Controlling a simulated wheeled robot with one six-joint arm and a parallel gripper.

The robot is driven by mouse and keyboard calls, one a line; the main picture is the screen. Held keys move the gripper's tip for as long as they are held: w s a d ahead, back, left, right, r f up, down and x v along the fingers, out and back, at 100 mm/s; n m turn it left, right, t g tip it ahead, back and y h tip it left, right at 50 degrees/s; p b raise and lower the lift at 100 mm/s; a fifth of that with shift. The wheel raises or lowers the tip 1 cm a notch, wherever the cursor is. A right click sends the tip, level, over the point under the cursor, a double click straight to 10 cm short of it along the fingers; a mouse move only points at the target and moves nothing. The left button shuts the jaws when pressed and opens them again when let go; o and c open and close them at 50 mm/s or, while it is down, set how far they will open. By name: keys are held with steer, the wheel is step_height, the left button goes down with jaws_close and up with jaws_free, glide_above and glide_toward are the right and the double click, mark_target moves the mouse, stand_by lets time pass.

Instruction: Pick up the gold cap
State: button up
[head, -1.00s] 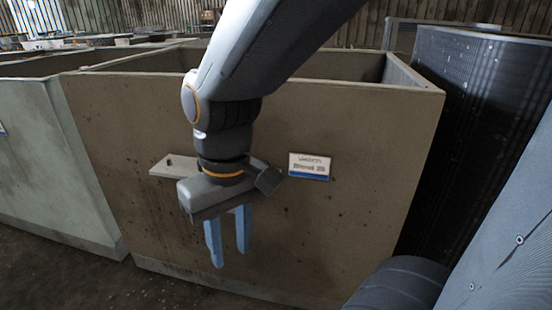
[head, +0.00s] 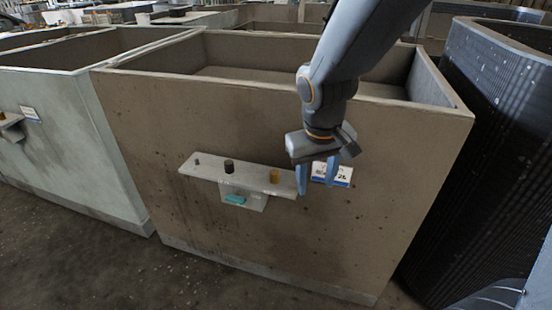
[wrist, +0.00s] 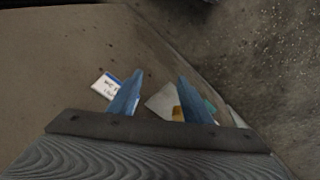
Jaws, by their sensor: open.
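The gold cap (head: 274,176) stands upright near the right end of a pale shelf (head: 207,168) on the front wall of the brown bin. My gripper (head: 316,186) is open and empty, to the right of the cap and apart from it, with its blue fingers pointing down past the shelf's right end. In the wrist view, the gold cap (wrist: 177,113) shows beside my right finger, which partly hides it and the shelf (wrist: 161,101). My gripper (wrist: 160,76) has clear space between its fingers there.
A dark cap (head: 229,166) and a small dark peg (head: 197,160) stand further left on the shelf. A teal piece (head: 235,199) sits below it. A white label (head: 343,176) is on the wall behind my gripper. A black ribbed cylinder (head: 497,140) stands at the right.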

steer(key=w+a+r+t+p, duration=0.1)
steer(key=w+a+r+p, duration=0.15)
steer(key=w+p, duration=0.5)
steer(key=n+y+p, duration=0.2)
steer(key=p, duration=0.9)
glide_toward(275, 172)
steer(key=f, duration=0.3)
steer(key=shift+w+a+f+t+b, duration=0.15)
steer(key=shift+w+f+t+b, duration=0.15)
steer(key=shift+t, duration=0.1)
steer(key=shift+y, duration=0.3)
steer(key=shift+x, duration=2.45)
steer(key=c, duration=1.1)
